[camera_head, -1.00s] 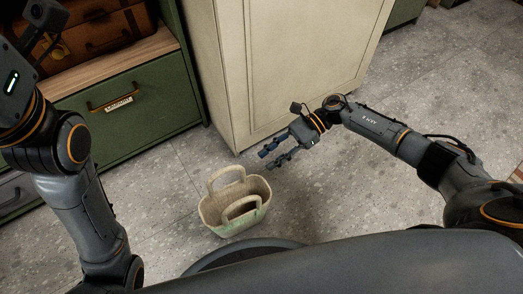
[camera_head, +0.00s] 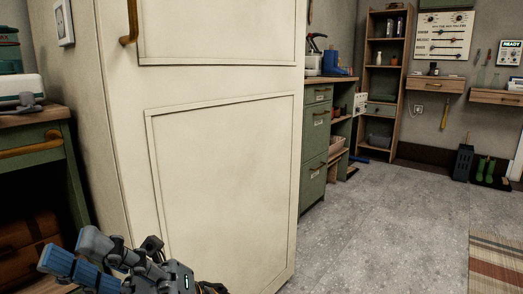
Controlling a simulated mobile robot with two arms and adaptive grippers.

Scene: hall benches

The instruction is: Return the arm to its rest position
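My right gripper (camera_head: 70,250) shows at the lower left of the head view, in front of the cream cabinet. Its two grey fingers with blue pads point left and stand apart, with nothing seen between them. The rest of the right arm is out of the picture below. My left arm and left gripper are not in view.
The tall cream cabinet (camera_head: 225,180) fills the left and middle. A green bench (camera_head: 30,133) stands left of it. Beyond are green drawers (camera_head: 315,150), a wooden shelf unit (camera_head: 383,85) and a striped rug (camera_head: 495,262).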

